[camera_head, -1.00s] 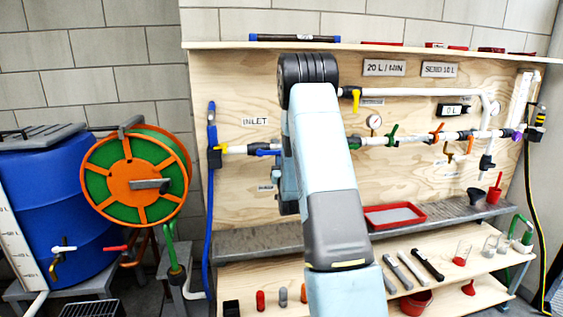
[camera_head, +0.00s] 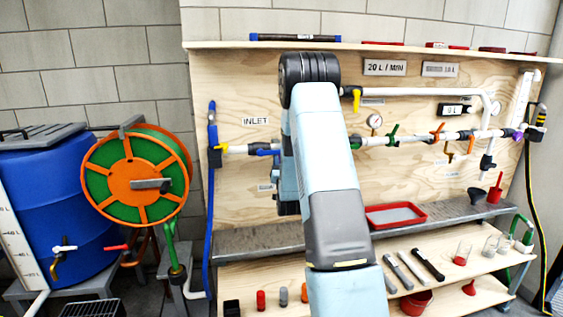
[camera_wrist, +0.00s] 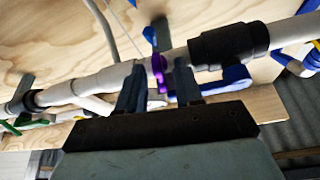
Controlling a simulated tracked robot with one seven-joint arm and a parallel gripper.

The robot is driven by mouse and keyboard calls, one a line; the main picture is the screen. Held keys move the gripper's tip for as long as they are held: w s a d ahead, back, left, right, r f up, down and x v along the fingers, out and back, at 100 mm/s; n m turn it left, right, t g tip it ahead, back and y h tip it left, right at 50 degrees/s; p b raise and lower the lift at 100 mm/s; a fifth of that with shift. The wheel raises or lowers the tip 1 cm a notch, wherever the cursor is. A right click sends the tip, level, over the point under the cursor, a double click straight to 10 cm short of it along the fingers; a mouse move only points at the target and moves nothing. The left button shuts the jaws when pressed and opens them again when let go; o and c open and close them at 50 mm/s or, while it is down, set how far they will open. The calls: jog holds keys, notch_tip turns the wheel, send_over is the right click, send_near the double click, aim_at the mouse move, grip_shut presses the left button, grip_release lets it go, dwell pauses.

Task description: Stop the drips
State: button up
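In the wrist view, a purple valve handle (camera_wrist: 158,66) on the white pipe (camera_wrist: 105,80) stands between the two fingers of my gripper (camera_wrist: 159,75). The fingers are apart, with a gap visible around the handle. A thin pale line (camera_wrist: 127,31) meets the pipe near the handle; I cannot tell if it is water. A black coupling (camera_wrist: 228,43) and a blue lever (camera_wrist: 236,77) are to the right. In the head view, my arm hides my gripper and this stretch of pipe. The pipe shows a green handle (camera_head: 392,133), an orange handle (camera_head: 437,136) and a purple part (camera_head: 518,136).
A yellow handle (camera_head: 356,99) and gauge (camera_head: 375,121) are near the pipe. A red tray (camera_head: 395,216) stands on the metal shelf below. Tools (camera_head: 427,264) and fittings lie on the lower shelf. A hose reel (camera_head: 137,179) and blue barrel (camera_head: 54,222) stand left.

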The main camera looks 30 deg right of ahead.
jog(key=v, duration=1.3)
jog(key=shift+s+f, duration=0.2)
jog(key=shift+f, duration=0.05)
jog(key=shift+w+a+r, duration=0.1)
jog(key=shift+r, duration=0.05)
